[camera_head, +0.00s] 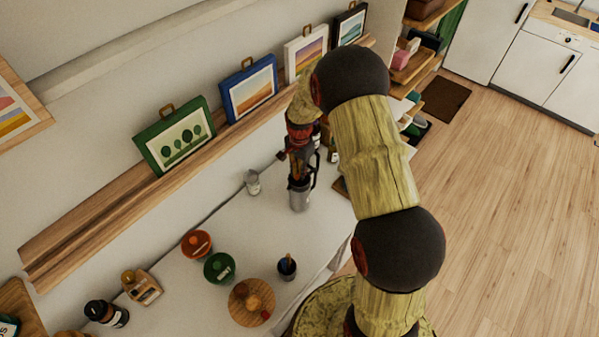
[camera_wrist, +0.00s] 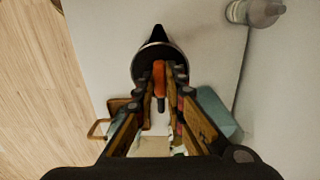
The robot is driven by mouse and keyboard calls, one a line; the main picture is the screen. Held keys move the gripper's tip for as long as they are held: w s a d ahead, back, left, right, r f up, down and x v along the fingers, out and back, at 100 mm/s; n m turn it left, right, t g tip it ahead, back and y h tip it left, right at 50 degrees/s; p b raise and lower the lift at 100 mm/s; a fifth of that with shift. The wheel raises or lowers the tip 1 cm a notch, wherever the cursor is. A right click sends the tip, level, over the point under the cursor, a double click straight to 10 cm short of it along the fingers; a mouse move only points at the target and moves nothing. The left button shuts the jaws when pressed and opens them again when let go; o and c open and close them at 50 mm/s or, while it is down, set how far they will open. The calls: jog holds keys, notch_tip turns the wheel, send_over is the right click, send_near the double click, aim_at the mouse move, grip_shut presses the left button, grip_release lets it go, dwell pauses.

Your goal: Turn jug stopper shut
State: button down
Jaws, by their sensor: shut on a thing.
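The grey metal jug (camera_head: 300,198) stands upright on the white table, with a dark handle on its right side. In the wrist view the jug (camera_wrist: 150,55) shows from above, with a dark spout pointing away. Its orange stopper (camera_wrist: 159,80) lies between my fingers. My gripper (camera_head: 297,168) is directly above the jug, pointing down. In the wrist view my gripper (camera_wrist: 160,75) is shut on the stopper. My fingers hide part of the jug's top, and I cannot tell how far the stopper is turned.
A clear jar (camera_head: 252,182) stands close left of the jug. Nearer are an orange pot (camera_head: 196,243), a green pot (camera_head: 219,268), a dark cup (camera_head: 287,267) and a round wooden board (camera_head: 240,309). A wooden ledge (camera_head: 120,220) with framed pictures runs along the wall.

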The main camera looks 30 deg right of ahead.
dwell(0.3)
jog(key=c, duration=1.9)
grip_release()
jog(key=shift+o, duration=0.3)
notch_tip(320, 180, up, 12)
jog(key=shift+n, duration=0.3)
